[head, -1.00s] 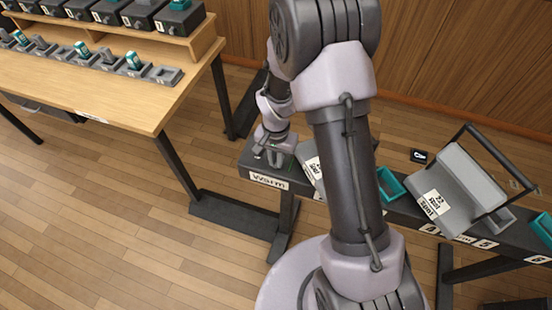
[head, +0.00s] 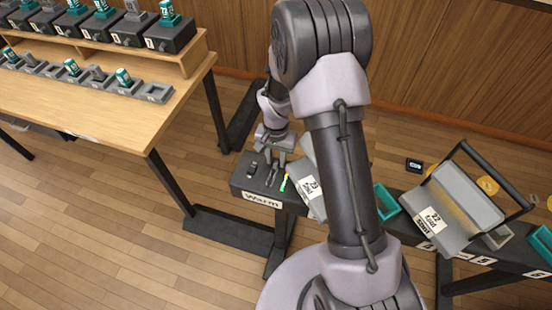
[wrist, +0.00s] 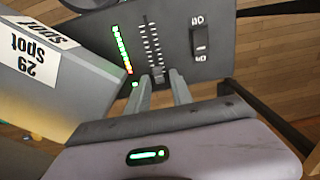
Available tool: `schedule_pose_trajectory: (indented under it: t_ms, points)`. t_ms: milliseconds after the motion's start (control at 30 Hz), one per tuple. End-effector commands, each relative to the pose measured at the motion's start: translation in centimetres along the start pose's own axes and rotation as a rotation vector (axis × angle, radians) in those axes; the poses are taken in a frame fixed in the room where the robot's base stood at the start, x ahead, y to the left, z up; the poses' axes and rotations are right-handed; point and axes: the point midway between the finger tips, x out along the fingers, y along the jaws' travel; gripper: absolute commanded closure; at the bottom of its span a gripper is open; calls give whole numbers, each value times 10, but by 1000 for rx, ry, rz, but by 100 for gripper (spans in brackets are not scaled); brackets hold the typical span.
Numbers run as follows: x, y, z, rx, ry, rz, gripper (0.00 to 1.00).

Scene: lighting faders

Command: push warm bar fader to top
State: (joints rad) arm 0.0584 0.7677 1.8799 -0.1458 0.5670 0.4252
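The fader cap (wrist: 158,73) sits at the slot's lower end in this view. My gripper (wrist: 162,80) has its two fingers apart, one on each side of the cap; I cannot tell whether they touch it. In the head view my gripper (head: 269,165) is over the panel's far part.
A grey box labelled "Spot" (wrist: 35,55) stands close beside the panel. A handled lamp case (head: 455,205) and a teal tray (head: 387,202) are further right on the bench. A wooden desk (head: 120,110) with several small modules stands at the left.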

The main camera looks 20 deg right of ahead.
Motion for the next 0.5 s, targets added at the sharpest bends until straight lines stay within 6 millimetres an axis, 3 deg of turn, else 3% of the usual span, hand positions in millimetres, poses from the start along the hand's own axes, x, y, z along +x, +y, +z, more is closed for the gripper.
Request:
schedule_pose_trajectory:
  t_ms: [333,500]
  points:
    - [-1,0,1,1,-3,1,66]
    - [-28,0,0,1,-1,0,66]
